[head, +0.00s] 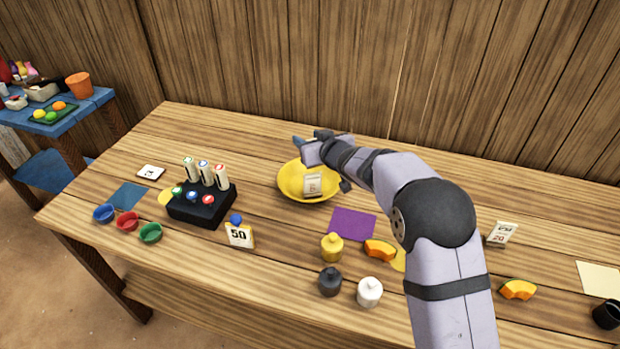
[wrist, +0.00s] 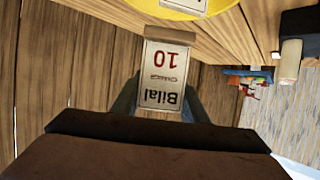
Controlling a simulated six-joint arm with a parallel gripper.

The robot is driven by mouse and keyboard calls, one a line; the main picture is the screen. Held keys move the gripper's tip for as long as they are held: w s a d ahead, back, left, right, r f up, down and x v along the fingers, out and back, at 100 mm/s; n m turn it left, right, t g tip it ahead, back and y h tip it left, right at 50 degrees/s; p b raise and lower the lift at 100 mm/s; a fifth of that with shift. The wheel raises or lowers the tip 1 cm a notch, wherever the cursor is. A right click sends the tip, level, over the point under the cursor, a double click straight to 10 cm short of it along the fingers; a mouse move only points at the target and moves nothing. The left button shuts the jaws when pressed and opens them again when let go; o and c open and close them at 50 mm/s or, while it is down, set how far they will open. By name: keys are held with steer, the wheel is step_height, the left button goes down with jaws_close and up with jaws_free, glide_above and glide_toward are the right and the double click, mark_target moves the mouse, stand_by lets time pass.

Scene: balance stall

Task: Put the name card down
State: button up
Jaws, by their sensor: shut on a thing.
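My gripper (head: 300,143) is beyond the far rim of the yellow dish (head: 290,187), near the wooden back wall. In the wrist view my gripper (wrist: 160,105) is shut on a cream name card (wrist: 165,75), which reads "Bilal" and a red "10" and appears upside down. The held card cannot be made out in the head view. Another small card (head: 312,184) is in the dish. The dish's yellow edge (wrist: 165,8) also shows at the top of the wrist view.
A black box with upright white cylinders (head: 200,205) stands left of the dish. A "50" card (head: 240,235) and a purple mat (head: 353,224) are in front. The table's back left is mostly clear.

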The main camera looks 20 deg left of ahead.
glide_above(292, 182)
steer(key=shift+n+g+y, duration=0.3)
steer(key=shift+n, duration=0.1)
steer(key=shift+w+a+f+b, duration=0.15)
steer(key=shift+f+b, duration=0.75)
steer(key=shift+f, duration=1.5)
steer(key=shift+s+a+f+b, duration=0.1)
steer(key=shift+f+b, duration=0.75)
steer(key=shift+f, duration=1.55)
steer(key=shift+f, duration=0.1)
steer(key=o, duration=1.1)
steer(key=shift+c, duration=0.2)
steer(key=shift+d+r, duration=0.2)
steer(key=b+v, duration=0.2)
steer(key=v, duration=0.9)
steer(key=shift+s+d+r, duration=0.15)
steer(key=shift+s+d, duration=0.05)
steer(key=shift+s, duration=0.1)
